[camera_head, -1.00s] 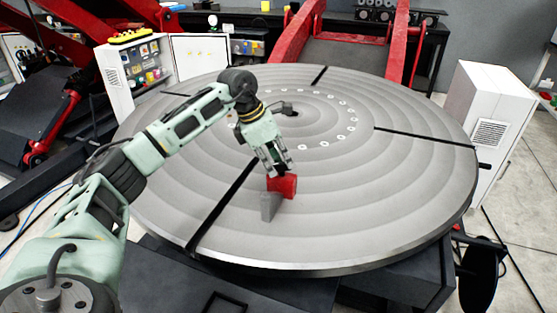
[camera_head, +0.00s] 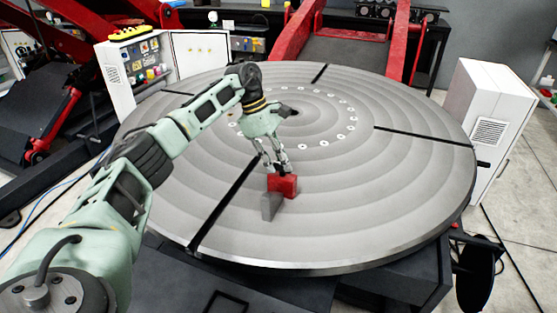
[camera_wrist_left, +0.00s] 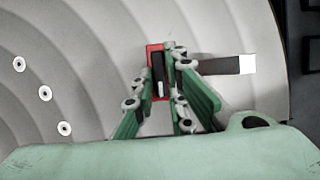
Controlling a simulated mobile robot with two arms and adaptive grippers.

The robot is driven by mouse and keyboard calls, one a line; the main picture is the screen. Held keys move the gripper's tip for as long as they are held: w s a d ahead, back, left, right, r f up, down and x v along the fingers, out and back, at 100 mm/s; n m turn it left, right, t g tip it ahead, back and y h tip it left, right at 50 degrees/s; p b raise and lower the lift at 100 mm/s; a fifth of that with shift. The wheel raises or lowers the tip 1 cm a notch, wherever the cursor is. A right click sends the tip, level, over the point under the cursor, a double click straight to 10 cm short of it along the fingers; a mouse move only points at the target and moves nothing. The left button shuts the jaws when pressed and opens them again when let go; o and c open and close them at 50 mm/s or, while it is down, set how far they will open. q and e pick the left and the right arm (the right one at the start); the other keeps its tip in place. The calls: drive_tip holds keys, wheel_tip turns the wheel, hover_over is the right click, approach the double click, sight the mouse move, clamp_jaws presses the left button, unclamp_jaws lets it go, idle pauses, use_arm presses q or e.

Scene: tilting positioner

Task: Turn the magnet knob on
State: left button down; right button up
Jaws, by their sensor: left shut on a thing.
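A red magnet block (camera_head: 283,187) sits on the round grey turntable, touching a small grey metal piece (camera_head: 269,207) at its front left. The magnet also shows in the left wrist view (camera_wrist_left: 153,49), with a dark part between my fingers that looks like its knob (camera_wrist_left: 158,72). My left gripper (camera_head: 276,170) points down at the top of the magnet, and its fingers (camera_wrist_left: 161,90) are shut on the knob. The fingers partly hide the knob. My right gripper is in neither view.
The round turntable (camera_head: 350,215) has dark slots (camera_head: 222,207) and a ring of small holes around its centre. A grey-white cabinet (camera_head: 490,125) stands at the right. A control box (camera_head: 138,68) stands at the back left. Most of the turntable is bare.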

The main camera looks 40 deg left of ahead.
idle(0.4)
use_arm(q)
drive_tip(key=c, duration=1.8)
unclamp_jaws()
drive_tip(key=shift+o, duration=0.2)
drive_tip(key=v, duration=1.2)
drive_tip(key=shift+d, duration=0.1)
